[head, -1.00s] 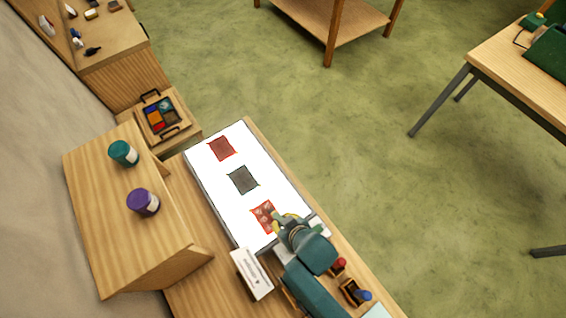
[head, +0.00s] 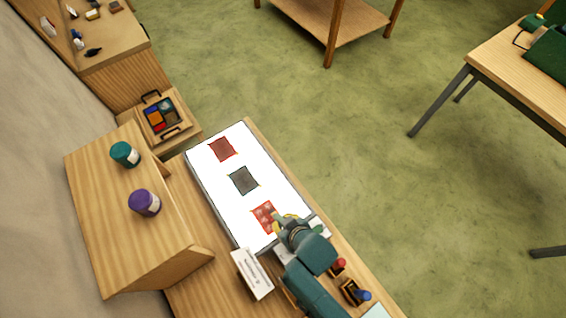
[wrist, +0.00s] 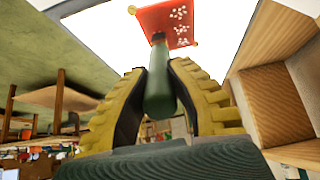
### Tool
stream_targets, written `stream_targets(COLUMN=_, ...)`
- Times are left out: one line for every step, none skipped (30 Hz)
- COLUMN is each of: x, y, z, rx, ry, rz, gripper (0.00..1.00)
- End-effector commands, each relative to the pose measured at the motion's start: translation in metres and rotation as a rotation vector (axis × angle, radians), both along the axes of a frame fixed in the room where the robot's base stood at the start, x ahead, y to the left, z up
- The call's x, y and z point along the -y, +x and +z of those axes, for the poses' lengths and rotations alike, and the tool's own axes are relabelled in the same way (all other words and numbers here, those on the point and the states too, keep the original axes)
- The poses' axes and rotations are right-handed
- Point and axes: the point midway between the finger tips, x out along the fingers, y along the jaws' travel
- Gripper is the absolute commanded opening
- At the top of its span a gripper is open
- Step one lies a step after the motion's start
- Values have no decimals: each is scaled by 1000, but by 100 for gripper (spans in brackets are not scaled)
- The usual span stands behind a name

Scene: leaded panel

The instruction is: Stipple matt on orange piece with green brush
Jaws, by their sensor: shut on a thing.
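The orange piece (head: 264,216) is an orange-red square lying on the near end of the white light panel (head: 215,188). It also shows at the top of the wrist view (wrist: 205,45), with several clusters of pale dots on it. My gripper (wrist: 160,95) has yellow ribbed fingers closed on the green brush (wrist: 160,92). The brush's dark tip overlaps the left part of the orange piece in the wrist view; I cannot tell whether it touches. In the head view my gripper (head: 283,219) is at the piece's right side and hides the brush.
A dark grey square (head: 243,181) and a brown-red square (head: 222,149) lie farther up the panel. A white label block (head: 252,273) stands by the panel's near edge. A raised shelf at left holds a teal jar (head: 124,154) and a purple jar (head: 144,202). Red and blue-topped items stand nearby.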

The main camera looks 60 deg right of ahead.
Motion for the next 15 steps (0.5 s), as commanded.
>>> stream_targets(x=0, y=0, z=7, rx=-1, ry=0, rz=0, gripper=0)
stream_targets(x=0, y=0, z=10, rx=0, ry=0, rz=0, gripper=0)
stream_targets(x=0, y=0, z=15, rx=0, ry=0, rz=0, gripper=0)
stream_targets(x=0, y=0, z=17, rx=1, ry=0, rz=0, gripper=0)
stream_targets(x=0, y=0, z=20, rx=1, ry=0, rz=0, gripper=0)
stream_targets(x=0, y=0, z=24, rx=2, ry=-1, rz=0, gripper=0)
stream_targets(x=0, y=0, z=26, rx=2, ry=-1, rz=0, gripper=0)
stream_targets(x=0, y=0, z=29, rx=2, ry=-1, rz=0, gripper=0)
stream_targets(x=0, y=0, z=32, rx=2, ry=-1, rz=0, gripper=0)
stream_targets(x=0, y=0, z=35, rx=3, ry=-1, rz=0, gripper=0)
stream_targets(x=0, y=0, z=37, rx=3, ry=-1, rz=0, gripper=0)
stream_targets(x=0, y=1, z=41, rx=3, ry=-1, rz=0, gripper=0)
stream_targets(x=0, y=1, z=43, rx=3, ry=-1, rz=0, gripper=0)
stream_targets(x=0, y=1, z=46, rx=3, ry=-1, rz=0, gripper=0)
stream_targets(x=0, y=1, z=49, rx=3, ry=-1, rz=0, gripper=0)
